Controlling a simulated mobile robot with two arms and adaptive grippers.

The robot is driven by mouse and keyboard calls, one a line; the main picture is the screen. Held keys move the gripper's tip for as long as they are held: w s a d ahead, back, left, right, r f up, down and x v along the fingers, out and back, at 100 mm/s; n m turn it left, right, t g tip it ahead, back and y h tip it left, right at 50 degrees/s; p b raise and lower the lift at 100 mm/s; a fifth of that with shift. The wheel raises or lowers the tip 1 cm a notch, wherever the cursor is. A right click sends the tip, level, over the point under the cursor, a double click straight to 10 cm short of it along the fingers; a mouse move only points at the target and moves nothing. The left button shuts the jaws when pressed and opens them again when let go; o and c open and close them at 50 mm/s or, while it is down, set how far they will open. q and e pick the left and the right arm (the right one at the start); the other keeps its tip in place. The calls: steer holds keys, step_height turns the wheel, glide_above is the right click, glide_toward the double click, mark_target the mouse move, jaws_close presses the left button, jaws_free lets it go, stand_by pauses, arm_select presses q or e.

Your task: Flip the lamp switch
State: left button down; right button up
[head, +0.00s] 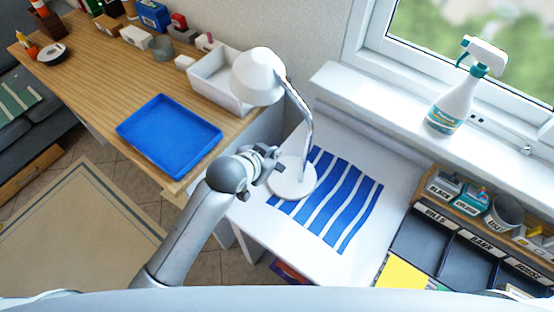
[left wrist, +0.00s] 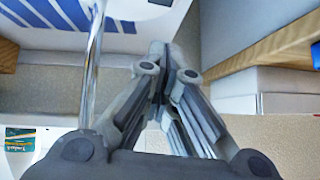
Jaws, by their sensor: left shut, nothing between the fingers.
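A white desk lamp (head: 258,78) stands upright in the head view, with a bent chrome stem (head: 305,118) and a round white base (head: 294,182) on the white surface. My left gripper (head: 270,165) is shut and empty, just left of the stem and over the left part of the base. In the left wrist view the shut fingertips (left wrist: 168,68) are near the middle, with the chrome stem (left wrist: 94,60) to their left, apart from them in the picture. I cannot make out the lamp switch; my gripper covers part of the base. My right gripper is not in view.
A blue-and-white striped cloth (head: 345,205) lies beside the base. Left are a blue tray (head: 170,135) and a white bin (head: 208,88) on a wooden desk. A spray bottle (head: 455,100) stands on the windowsill; a labelled organizer (head: 425,232) is at the right.

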mark_target(277, 167)
arm_select(q)
steer(key=x, duration=0.5)
steer(key=shift+w+d+f, duration=0.2)
steer(key=shift+w+f, duration=0.05)
step_height(277, 167, down, 3)
steer(key=shift+w+a+r, duration=0.1)
steer(key=shift+a+r, duration=0.05)
steer(key=shift+r, duration=0.05)
steer(key=shift+a+f, duration=0.1)
steer(key=shift+f, duration=0.6)
